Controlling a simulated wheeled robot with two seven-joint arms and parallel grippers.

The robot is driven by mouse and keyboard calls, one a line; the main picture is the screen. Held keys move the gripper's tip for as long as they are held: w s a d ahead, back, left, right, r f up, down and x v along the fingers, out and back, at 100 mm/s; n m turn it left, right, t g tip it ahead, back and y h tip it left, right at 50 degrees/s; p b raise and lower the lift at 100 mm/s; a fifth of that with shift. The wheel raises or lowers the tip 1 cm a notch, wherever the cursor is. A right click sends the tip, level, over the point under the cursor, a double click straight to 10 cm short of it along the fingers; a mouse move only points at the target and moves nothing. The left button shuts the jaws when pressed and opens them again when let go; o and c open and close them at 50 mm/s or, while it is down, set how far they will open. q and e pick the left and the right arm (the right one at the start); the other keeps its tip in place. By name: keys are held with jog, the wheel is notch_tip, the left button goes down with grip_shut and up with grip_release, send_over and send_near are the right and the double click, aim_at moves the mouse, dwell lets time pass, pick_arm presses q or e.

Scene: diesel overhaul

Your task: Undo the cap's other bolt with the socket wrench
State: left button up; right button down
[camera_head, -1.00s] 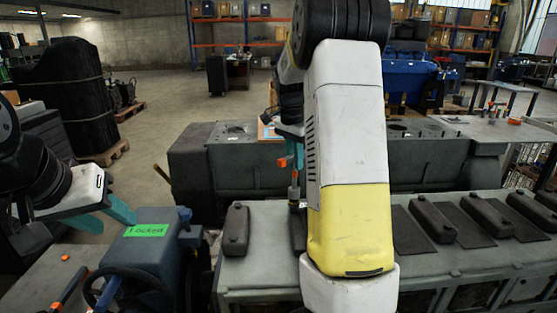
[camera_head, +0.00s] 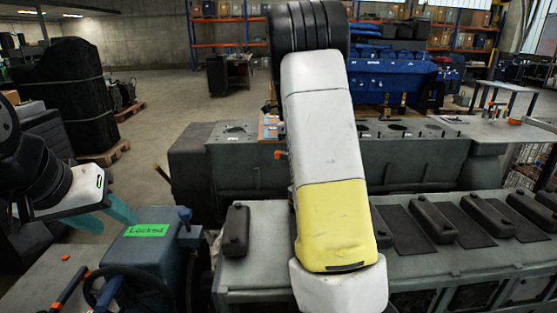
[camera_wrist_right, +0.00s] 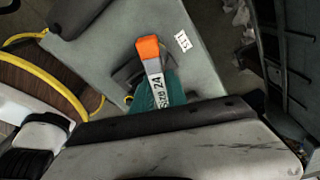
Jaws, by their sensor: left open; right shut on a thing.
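In the head view my right arm hides this gripper and most of the wrench; a small orange piece (camera_head: 280,154) shows left of the arm. The cap and bolt under the wrench are hidden, so I cannot tell whether the socket sits on a bolt. My left gripper (camera_head: 112,208) is open and empty at the left, near the blue machine.
Dark caps stand along the engine top (camera_head: 268,215), one at its left (camera_head: 235,232) and several at the right (camera_head: 432,220). The blue machine (camera_head: 150,250) with a green Locked sign stands at left. A second grey block (camera_head: 235,170) stands behind. A yellow hose (camera_wrist_right: 60,80) shows in the wrist view.

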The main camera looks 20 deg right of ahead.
jog(key=shift+m, duration=0.8)
jog(key=shift+f, duration=0.1)
jog(key=shift+f, duration=0.6)
jog(key=n, duration=0.3)
jog(key=c, duration=2.2)
grip_release()
jog(key=shift+r, duration=0.1)
